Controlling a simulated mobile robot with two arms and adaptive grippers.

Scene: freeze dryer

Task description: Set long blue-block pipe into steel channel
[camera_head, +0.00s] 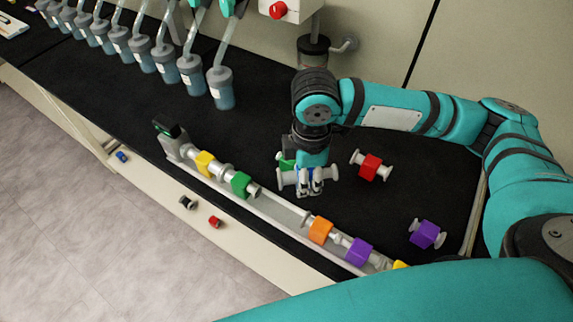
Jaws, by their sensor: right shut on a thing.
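The steel channel (277,211) runs diagonally along the table's front edge. Pipes with yellow (204,162), green (241,184), orange (320,230), purple (359,251) and another yellow block (400,265) lie in it. A bare stretch shows between the green and orange ones. My right gripper (311,190) points down behind this stretch, shut on a pipe with pale flanged ends (282,181). The fingers cover its middle, and only a little blue shows there, so I take it as the blue-block pipe. It is apart from the channel; its height is unclear. My left gripper is out of view.
A green-block piece (285,162) is partly hidden behind my right gripper. Red-block (370,167) and purple-block (426,234) pipes lie on the black mat at right. Several grey-capped flasks (220,88) line the back left. Small parts lie on the front ledge (150,190).

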